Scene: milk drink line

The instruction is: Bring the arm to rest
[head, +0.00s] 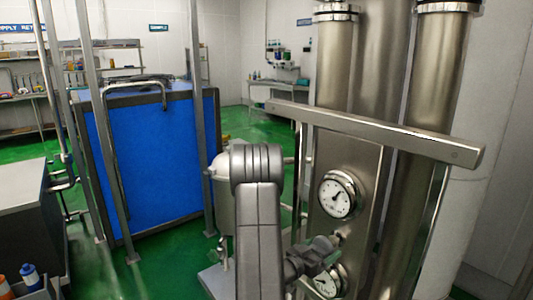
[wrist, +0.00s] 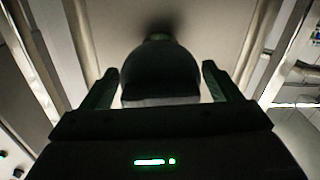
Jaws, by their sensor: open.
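My grey arm (head: 258,210) stands folded in the lower middle of the head view, its rounded joint at the top. A darker arm part reaches right toward the steel unit with gauges (head: 385,190); I cannot tell whether it touches. My gripper (wrist: 158,72) shows in the wrist view with its two dark fingers apart. A dark rounded shape (wrist: 160,70) shows between the fingers; I cannot tell what it is or how far away. The fingers are not clearly seen in the head view.
Two round dials (head: 337,194) face me on the steel unit, close right of my arm. A steel bar (head: 380,132) crosses above them. A blue panel (head: 150,160) stands behind left. A grey bench (head: 20,200) is at left. Green floor (head: 165,265) shows between.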

